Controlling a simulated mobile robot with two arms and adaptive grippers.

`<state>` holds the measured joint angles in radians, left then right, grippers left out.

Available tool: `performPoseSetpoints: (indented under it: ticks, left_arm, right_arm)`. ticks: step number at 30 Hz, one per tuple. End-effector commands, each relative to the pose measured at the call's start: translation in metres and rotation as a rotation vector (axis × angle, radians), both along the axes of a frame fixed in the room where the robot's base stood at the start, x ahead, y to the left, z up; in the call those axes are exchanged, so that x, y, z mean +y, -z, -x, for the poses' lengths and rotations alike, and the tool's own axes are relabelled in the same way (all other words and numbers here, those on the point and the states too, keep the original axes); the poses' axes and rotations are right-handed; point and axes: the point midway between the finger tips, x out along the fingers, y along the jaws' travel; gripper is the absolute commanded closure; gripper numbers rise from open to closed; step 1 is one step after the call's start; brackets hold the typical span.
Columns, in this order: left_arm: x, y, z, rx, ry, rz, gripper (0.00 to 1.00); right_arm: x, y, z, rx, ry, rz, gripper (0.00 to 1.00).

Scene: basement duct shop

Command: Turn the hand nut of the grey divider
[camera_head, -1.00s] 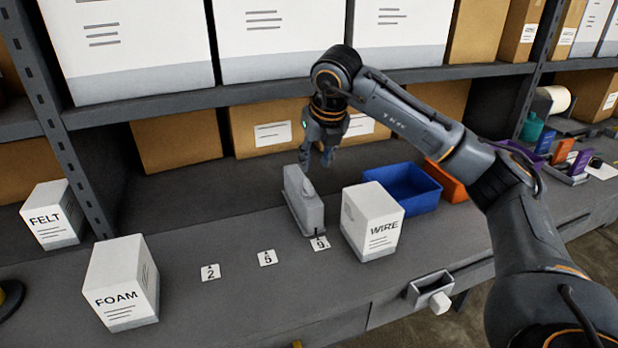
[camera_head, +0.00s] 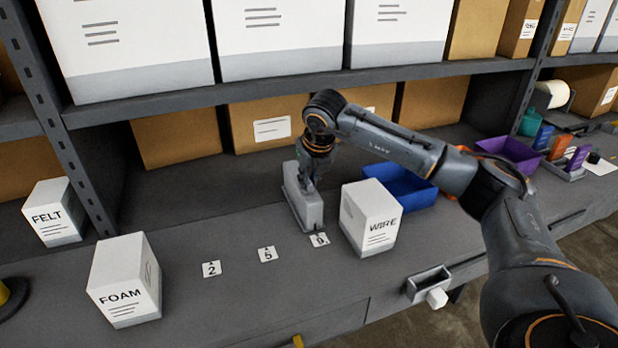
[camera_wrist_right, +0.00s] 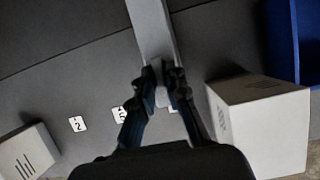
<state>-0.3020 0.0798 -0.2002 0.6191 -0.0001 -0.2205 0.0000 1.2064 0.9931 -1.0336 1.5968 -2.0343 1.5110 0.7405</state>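The grey divider (camera_head: 305,208) stands upright on the worktop, left of the WIRE box, with its near end by the card marked 9. My right gripper (camera_head: 308,182) is down at the divider's upper part, pointing downward. In the right wrist view, the divider (camera_wrist_right: 149,28) runs away from the two dark fingertips (camera_wrist_right: 161,80). A small light grey part, apparently the hand nut (camera_wrist_right: 160,96), shows between the fingers. I cannot tell whether the fingers press on it. In the head view the gripper hides the nut. My left gripper is not in view.
The WIRE box (camera_head: 370,218) stands close to the right of the divider, with a blue bin (camera_head: 405,188) behind it. Number cards (camera_head: 267,254) lie to the left, where the worktop is mostly clear. The FOAM box (camera_head: 125,280) is farther left. A shelf edge (camera_head: 290,90) runs above.

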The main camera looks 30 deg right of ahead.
Motion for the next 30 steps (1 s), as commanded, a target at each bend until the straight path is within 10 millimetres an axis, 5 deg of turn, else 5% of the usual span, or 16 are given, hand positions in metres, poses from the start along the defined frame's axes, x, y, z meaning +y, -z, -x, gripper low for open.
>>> performPoseSetpoints:
  ticks: [16,30]
  left_arm:
    - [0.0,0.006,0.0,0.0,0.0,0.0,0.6]
    - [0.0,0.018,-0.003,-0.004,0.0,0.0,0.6]
  right_arm:
    - [-0.001,0.001,0.0,-0.002,-0.07,-0.001,1.0]
    - [-0.004,0.0,0.0,-0.002,-0.456,-0.002,1.0]
